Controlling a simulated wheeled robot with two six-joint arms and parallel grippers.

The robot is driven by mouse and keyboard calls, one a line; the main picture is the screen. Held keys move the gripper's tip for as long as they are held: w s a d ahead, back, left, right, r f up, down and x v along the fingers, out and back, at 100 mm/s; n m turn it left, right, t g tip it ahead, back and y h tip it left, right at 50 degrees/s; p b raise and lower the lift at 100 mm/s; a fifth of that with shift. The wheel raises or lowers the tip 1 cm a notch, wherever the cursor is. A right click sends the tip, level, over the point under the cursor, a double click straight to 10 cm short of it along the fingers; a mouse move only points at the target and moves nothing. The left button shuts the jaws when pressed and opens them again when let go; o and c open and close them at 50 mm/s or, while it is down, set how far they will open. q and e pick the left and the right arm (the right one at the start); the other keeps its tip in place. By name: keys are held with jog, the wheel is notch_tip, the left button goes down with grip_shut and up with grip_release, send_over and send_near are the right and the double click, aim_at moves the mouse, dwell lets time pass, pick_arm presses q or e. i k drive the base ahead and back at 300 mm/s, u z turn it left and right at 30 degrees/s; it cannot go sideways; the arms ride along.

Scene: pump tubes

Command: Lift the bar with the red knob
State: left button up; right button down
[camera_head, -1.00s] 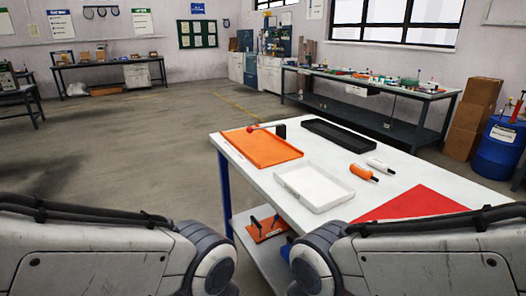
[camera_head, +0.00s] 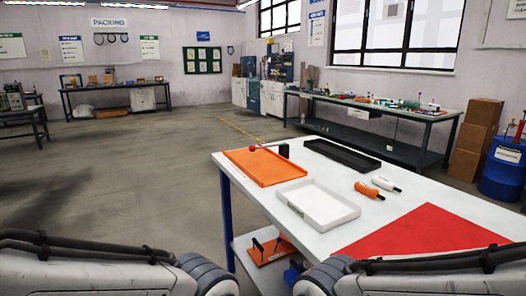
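The red knob (camera_head: 252,149) shows small at the far edge of the orange tray (camera_head: 264,170), on the white table (camera_head: 226,163). Its bar is short and thin in this view and runs right toward a small black upright block (camera_head: 284,150). I cannot tell how the bar is joined to the block or whether it lies on the tray. Both of my grippers are outside the view. Only my arm links show in the bottom corners, apart from the bar.
On the table are a black tray (camera_head: 341,154), a white tray (camera_head: 318,205), an orange tool (camera_head: 368,191), a white tool (camera_head: 385,183) and a red mat (camera_head: 430,230). A lower shelf holds an orange board (camera_head: 268,253) with black uprights. Open floor lies left of the table.

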aim_at(252, 148)
jog(key=u, duration=0.5)
jog(key=k, duration=0.6)
jog(key=u, duration=0.9)
jog(key=i, duration=0.85)
jog(key=z, duration=0.65)
jog(key=i, duration=0.55)
jog(key=z, duration=0.7)
